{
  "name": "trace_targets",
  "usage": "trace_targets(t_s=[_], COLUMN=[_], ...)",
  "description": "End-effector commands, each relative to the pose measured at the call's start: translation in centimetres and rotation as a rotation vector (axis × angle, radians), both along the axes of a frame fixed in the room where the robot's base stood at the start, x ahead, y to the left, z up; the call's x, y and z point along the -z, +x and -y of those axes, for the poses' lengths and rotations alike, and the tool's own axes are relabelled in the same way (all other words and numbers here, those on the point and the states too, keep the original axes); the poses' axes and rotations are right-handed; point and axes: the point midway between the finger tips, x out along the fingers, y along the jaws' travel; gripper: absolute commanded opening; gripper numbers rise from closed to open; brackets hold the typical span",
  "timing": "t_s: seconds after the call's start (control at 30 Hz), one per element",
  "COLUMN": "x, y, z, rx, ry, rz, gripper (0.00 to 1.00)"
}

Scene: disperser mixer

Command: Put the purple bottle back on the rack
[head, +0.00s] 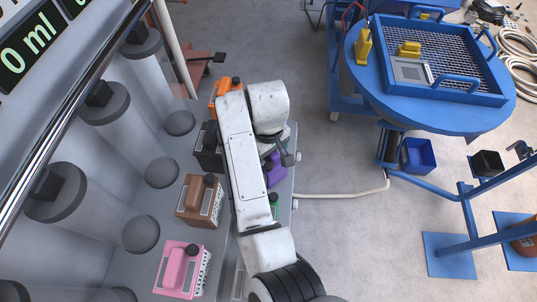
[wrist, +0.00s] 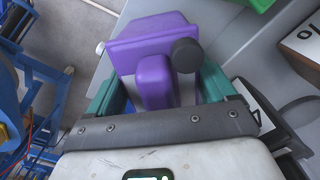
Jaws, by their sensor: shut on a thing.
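The purple bottle (wrist: 155,45) with its dark round cap is in the wrist view, between the teal fingers of my gripper (wrist: 160,82), which is shut on it. In the head view the purple bottle (head: 274,170) shows only in part, beside my arm and at the right side of the grey rack (head: 228,240). My arm hides much of the bottle and of the rack's middle. I cannot tell whether the bottle touches the rack's surface.
Orange (head: 224,88), black (head: 208,148), brown (head: 199,201) and pink (head: 181,270) bottles stand on the rack. A green bottle (head: 273,205) is partly hidden by my arm. A blue round table (head: 450,122) stands right. Open floor lies between.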

Motion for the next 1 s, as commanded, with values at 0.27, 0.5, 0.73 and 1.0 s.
trace_targets(t_s=[0.27, 0.5, 0.73, 1.0], x=[1.5, 1.7, 1.7, 1.2], y=[0.0, 0.0, 0.0, 0.0], z=[0.0, 0.1, 0.0, 0.0], rx=[0.0, -0.001, -0.001, 0.0], ry=[0.0, -0.001, 0.0, 0.001], rz=[0.001, 0.001, 0.0, 0.002], gripper=[0.5, 0.5, 1.0, 1.0])
